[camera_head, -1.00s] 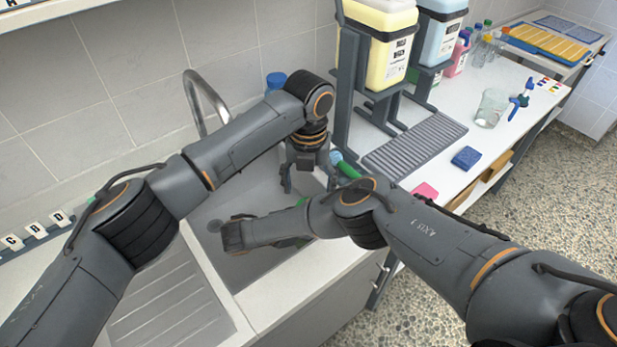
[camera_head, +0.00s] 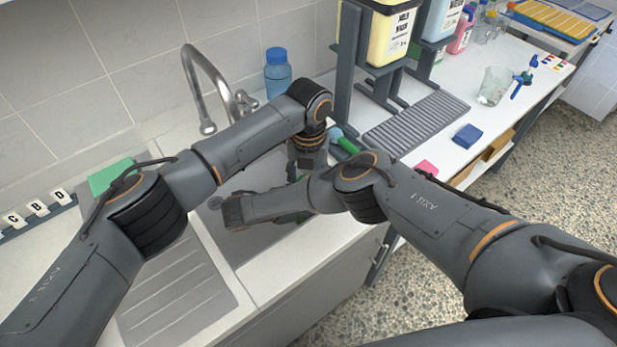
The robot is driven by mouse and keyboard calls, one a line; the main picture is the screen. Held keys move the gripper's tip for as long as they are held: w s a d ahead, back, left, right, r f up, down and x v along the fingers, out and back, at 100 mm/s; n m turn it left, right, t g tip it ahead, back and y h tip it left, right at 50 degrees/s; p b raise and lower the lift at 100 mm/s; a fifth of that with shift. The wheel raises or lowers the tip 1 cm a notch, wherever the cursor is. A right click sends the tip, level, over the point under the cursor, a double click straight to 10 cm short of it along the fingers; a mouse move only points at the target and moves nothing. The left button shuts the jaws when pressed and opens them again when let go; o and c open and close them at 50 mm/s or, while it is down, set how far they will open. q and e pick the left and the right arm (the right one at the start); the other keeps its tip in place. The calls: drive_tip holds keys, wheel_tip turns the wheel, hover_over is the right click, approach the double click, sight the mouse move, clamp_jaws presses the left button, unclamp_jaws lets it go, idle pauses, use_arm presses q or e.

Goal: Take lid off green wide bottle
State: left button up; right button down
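A green rounded thing (camera_head: 348,146) with a pale blue end (camera_head: 336,132) shows just right of my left gripper, at the sink's far right edge. I cannot tell whether it is the green wide bottle and its lid. My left gripper (camera_head: 304,172) points down over the sink; its fingertips are mostly hidden behind my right arm. My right gripper (camera_head: 232,212) reaches left across the sink, seen from behind, and its fingers do not show clearly. A sliver of green also shows beneath my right forearm, too hidden to name.
The sink (camera_head: 245,240) lies below both arms, with a curved tap (camera_head: 190,75) behind. A blue-capped bottle (camera_head: 278,75) stands at the back wall. A ribbed grey rack (camera_head: 415,122), a blue block (camera_head: 467,136) and a glass beaker (camera_head: 493,86) occupy the right counter.

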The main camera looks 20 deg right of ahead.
use_arm(q)
drive_tip(key=shift+c, duration=1)
drive_tip(key=n, duration=0.3)
drive_tip(key=shift+n, duration=0.4)
drive_tip(key=n, duration=0.3)
drive_tip(key=o, duration=1.3)
